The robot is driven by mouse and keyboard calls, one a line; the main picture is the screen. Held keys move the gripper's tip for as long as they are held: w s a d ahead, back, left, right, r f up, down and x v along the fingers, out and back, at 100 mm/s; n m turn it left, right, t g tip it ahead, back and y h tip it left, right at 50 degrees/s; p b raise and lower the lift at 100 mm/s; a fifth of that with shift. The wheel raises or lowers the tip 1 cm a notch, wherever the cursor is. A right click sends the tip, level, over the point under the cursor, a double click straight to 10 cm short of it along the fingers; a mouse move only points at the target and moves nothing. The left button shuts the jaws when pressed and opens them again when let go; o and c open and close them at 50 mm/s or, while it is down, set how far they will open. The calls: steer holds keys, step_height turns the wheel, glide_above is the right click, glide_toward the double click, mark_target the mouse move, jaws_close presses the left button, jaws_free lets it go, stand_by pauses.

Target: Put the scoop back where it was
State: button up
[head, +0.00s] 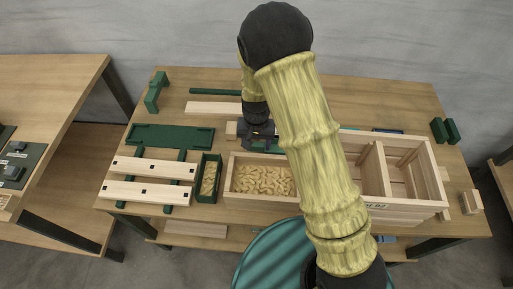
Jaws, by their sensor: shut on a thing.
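My gripper (260,138) is over the back middle of the workbench, just behind the crate. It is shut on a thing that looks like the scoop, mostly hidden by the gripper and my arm. A small pale wooden piece (231,130) shows just left of the gripper. A dark green part (273,150) shows just below the gripper; I cannot tell whether either belongs to the scoop. The wooden crate (228,172) has a left compartment filled with pale curved packing pieces (262,180). A narrow green bin (207,195) with similar pale contents stands against the crate's left side.
A green plate (170,135), a pale strip (213,108) and a green bar (214,92) lie behind. Green blocks (445,130) stand at the right. My arm hides the crate's middle.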

steer(key=shift+f, duration=1.65)
steer(key=shift+f, duration=0.15)
steer(key=o, duration=1.3)
steer(key=shift+c, duration=0.2)
step_height(320, 180, up, 12)
steer(key=shift+r, duration=0.15)
